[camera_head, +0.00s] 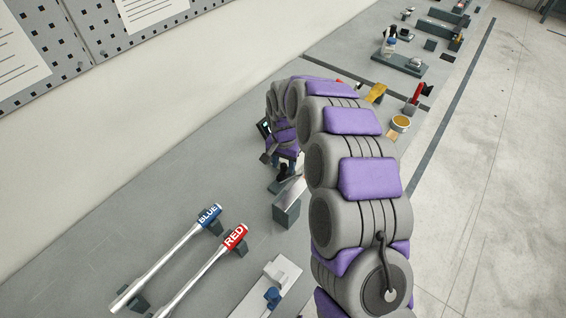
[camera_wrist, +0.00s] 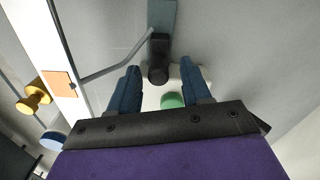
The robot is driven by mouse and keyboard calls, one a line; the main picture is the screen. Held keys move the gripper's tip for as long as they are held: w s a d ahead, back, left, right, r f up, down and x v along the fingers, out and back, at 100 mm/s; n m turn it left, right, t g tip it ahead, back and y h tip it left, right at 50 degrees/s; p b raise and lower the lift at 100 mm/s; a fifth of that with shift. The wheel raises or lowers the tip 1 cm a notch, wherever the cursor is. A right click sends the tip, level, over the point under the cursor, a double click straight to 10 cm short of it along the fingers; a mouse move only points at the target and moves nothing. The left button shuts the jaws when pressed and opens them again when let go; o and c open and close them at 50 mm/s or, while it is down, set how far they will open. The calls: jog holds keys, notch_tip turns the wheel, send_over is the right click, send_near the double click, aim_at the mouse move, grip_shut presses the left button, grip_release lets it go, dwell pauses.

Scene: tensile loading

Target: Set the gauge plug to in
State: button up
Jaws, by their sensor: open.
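My gripper (camera_wrist: 160,68) is open in the wrist view, with its two blue fingers apart. A black rounded piece (camera_wrist: 158,58), possibly the gauge plug, sits between and just beyond the fingertips; I cannot tell whether they touch it. It lies at the end of a blue-grey bar (camera_wrist: 162,14), and a bent grey rod or cable (camera_wrist: 118,66) runs from beside it to the left. A green round piece (camera_wrist: 172,100) shows between the fingers. In the head view my arm hides most of the gripper area, and a small black piece (camera_head: 283,171) shows beside it.
In the wrist view, a white panel with an orange patch (camera_wrist: 59,84), a yellow knob (camera_wrist: 34,96) and a blue disc (camera_wrist: 52,140) lie left. In the head view, BLUE (camera_head: 208,216) and RED (camera_head: 234,236) labelled rods lie on the bench's near part.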

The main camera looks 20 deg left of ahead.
aim_at(284, 163)
notch_tip(284, 163, up, 17)
jog(key=p, duration=0.3)
jog(key=shift+r, duration=0.15)
dwell(0.5)
